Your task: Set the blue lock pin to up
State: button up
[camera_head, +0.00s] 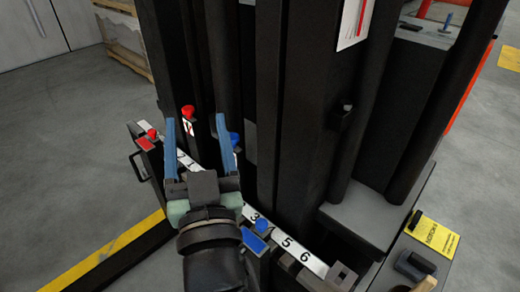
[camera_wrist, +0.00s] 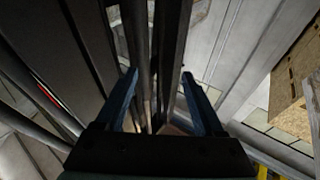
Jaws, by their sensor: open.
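A blue-topped pin (camera_head: 262,226) stands at a blue block (camera_head: 254,241) on the numbered rail, just right of my gripper's wrist. A second blue knob (camera_head: 234,138) shows farther back, beside my right finger and partly hidden by it. I cannot tell which of the two is the lock pin, nor whether either is up. My gripper (camera_head: 196,120) is open, with its two blue fingers pointing away over the rail's left part. The wrist view also shows my gripper (camera_wrist: 158,75) open with nothing between the fingers; no blue pin shows there.
A red-topped pin (camera_head: 188,112) stands behind the gap between my fingers. Another red knob (camera_head: 153,133) is at the rail's left end. The numbered white strip (camera_head: 286,243) runs along the rail. Tall black columns (camera_head: 272,100) rise close behind. Open floor (camera_head: 70,150) lies left.

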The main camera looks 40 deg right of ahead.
aim_at(261, 233)
jog(key=s+d+f+m+g+b, duration=0.15)
jog(key=f+b, duration=0.45)
jog(key=f, duration=0.6)
jog(key=s+d+f+g+h+b, duration=0.1)
jog(key=s+d+f+g+b, duration=0.3)
jog(key=f, duration=0.8)
jog(key=s+d+f+t+b, duration=0.1)
jog(key=f+b, duration=0.6)
jog(key=f, duration=0.5)
jog(key=b+x, duration=0.2)
jog(key=x, duration=1)
jog(key=shift+d+r, duration=0.2)
jog(key=shift+d, duration=0.1)
grip_shut()
